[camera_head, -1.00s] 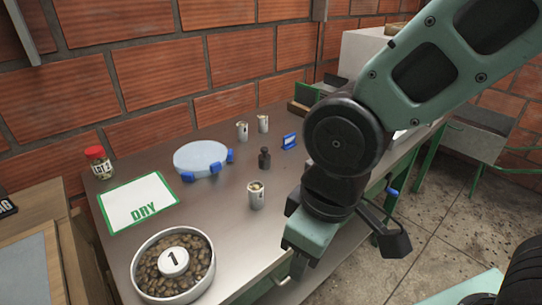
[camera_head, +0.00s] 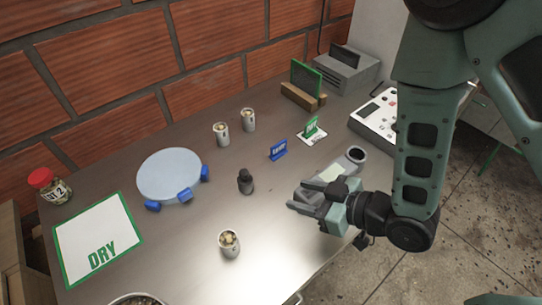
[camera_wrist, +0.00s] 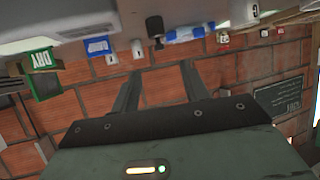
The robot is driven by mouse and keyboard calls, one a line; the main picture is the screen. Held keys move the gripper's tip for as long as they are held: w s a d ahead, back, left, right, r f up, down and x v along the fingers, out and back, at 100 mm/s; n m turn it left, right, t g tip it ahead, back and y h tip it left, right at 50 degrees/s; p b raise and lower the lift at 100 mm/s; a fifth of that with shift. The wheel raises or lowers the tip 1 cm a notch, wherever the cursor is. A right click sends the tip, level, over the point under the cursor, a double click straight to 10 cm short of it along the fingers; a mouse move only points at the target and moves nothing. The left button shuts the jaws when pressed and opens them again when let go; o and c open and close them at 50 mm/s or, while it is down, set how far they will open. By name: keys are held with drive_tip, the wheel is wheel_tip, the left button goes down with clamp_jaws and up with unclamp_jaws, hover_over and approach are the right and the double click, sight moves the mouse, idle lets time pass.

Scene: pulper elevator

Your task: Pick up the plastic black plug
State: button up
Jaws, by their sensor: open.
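The black plug (camera_head: 245,182) is a small dark upright piece with a knobbed top. It stands on the metal table (camera_head: 185,240), right of the pale blue round disc (camera_head: 170,176). In the wrist view, which is upside down, the plug (camera_wrist: 155,27) shows near the top, beyond the fingertips. My gripper (camera_head: 303,198) is open and empty, to the right of the plug and apart from it, with its fingers pointing left. Both fingers (camera_wrist: 158,78) show spread in the wrist view.
A cup (camera_head: 229,243) stands in front of the plug, with two more cups (camera_head: 221,134) (camera_head: 248,120) behind it. A blue sign (camera_head: 278,153) and a green sign (camera_head: 311,127) stand behind right. The DRY mat (camera_head: 98,238) and red-lidded jar (camera_head: 48,186) are left. A brick wall (camera_head: 220,35) backs the table.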

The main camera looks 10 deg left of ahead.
drive_tip(key=shift+y, duration=0.3)
drive_tip(key=b+x, duration=0.2)
drive_tip(key=b, duration=0.3)
drive_tip(key=w+b+x, duration=0.1)
drive_tip(key=b+x, duration=0.1)
drive_tip(key=b, duration=0.3)
drive_tip(key=shift+d+f, duration=0.1)
drive_tip(key=shift+f, duration=0.1)
drive_tip(key=shift+f+b, duration=0.1)
drive_tip(key=shift+b, duration=1.15)
drive_tip(key=b, duration=0.1)
approach(247, 177)
drive_tip(key=x, duration=0.3)
drive_tip(key=shift+w+f, duration=0.2)
drive_tip(key=shift+f, duration=0.15)
drive_tip(key=shift+t, duration=0.3)
drive_tip(key=shift+p+x, duration=0.6)
drive_tip(key=shift+x, duration=2.65)
drive_tip(key=shift+s, duration=0.1)
clamp_jaws()
